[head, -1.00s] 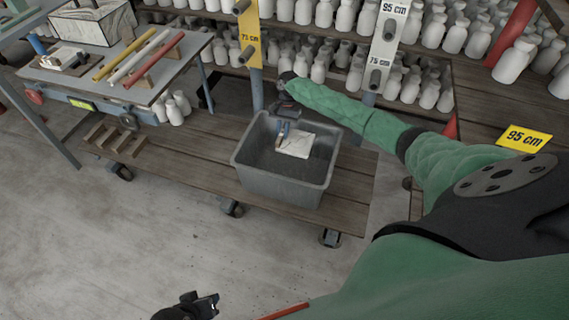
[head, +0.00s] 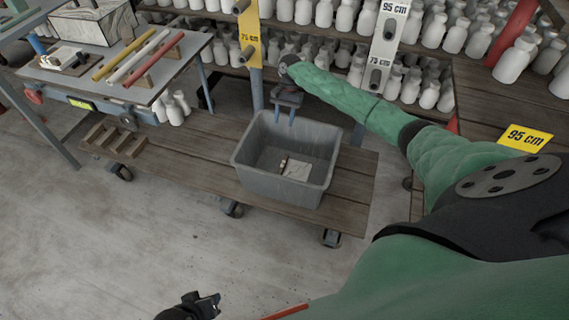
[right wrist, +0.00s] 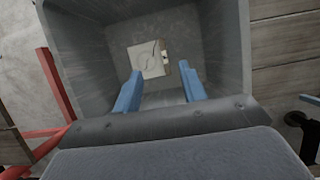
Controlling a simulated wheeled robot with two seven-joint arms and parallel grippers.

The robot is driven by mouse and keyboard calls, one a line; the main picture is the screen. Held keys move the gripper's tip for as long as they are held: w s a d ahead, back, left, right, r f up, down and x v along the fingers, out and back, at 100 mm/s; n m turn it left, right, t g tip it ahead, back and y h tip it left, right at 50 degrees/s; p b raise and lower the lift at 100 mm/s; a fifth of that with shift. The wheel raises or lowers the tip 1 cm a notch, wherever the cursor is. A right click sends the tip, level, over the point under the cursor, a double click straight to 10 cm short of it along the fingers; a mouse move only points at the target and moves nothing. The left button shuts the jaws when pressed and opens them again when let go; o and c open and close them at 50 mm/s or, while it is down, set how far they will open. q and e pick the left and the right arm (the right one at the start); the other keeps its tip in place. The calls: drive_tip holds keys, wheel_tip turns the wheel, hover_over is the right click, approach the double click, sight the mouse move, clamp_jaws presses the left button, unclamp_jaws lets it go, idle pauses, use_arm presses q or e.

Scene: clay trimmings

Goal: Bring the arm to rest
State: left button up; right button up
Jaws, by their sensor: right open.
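My right gripper (head: 285,114) is above the back part of the grey bin, with its blue fingers apart and nothing between them. In the right wrist view its fingers (right wrist: 160,92) are spread over the bin (right wrist: 78,62). The grey bin (head: 262,186) stands on the wooden cart. A pale square piece with a dark line (head: 297,169) and a small brown strip at its edge lies on the bin floor; it also shows in the right wrist view (right wrist: 146,60). My left gripper (head: 208,306) is at the bottom edge, over the floor; its jaws are too small to read.
The wooden cart (head: 210,160) carries the bin and a small wooden rack (head: 115,142). A worktable (head: 85,75) with coloured rods is at the left. Shelves of white bottles line the back. Open concrete floor (head: 110,240) lies in front.

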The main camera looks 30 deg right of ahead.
use_arm(q)
drive_tip(key=shift+f, duration=0.4)
use_arm(e)
drive_tip(key=shift+v, duration=1)
use_arm(q)
drive_tip(key=shift+w+r, duration=0.1)
